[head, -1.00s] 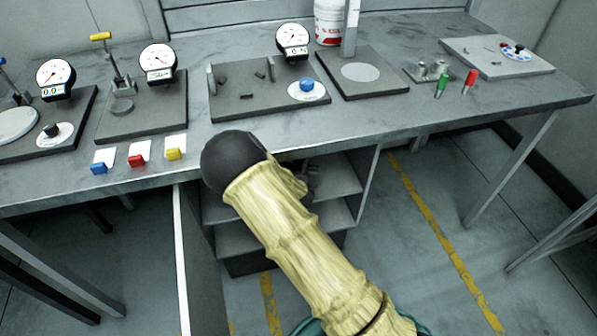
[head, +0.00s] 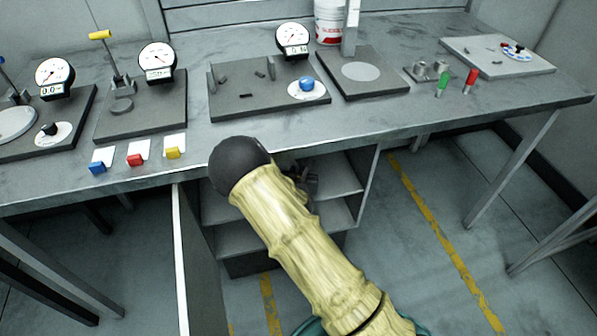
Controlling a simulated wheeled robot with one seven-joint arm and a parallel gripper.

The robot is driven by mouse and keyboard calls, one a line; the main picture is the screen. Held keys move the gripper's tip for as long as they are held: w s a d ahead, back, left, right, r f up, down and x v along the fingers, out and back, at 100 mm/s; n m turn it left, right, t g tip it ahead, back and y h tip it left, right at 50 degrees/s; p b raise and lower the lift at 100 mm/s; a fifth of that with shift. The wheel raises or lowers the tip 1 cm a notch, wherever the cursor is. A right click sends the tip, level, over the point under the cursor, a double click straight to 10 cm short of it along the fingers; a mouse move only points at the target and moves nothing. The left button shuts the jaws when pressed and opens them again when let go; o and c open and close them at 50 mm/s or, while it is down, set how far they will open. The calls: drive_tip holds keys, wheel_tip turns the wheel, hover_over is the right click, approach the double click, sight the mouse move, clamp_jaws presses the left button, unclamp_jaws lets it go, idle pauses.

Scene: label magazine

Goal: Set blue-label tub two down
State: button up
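My arm reaches up from the bottom of the head view to the open cabinet under the workbench. A small dark part that looks like my gripper (head: 308,181) shows beside the arm, in front of the upper shelf. The arm hides most of it, so I cannot see its fingers or whether it holds anything. I cannot make out a blue-label tub.
The cabinet shelves (head: 337,213) are open, with a door (head: 182,260) swung out at left. Dial gauges and fixture plates (head: 225,108) fill the workbench (head: 390,117). Floor at right is clear.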

drive_tip(key=p+v, duration=0.1)
drive_tip(key=v, duration=1.1)
drive_tip(key=shift+r, duration=0.1)
idle(0.6)
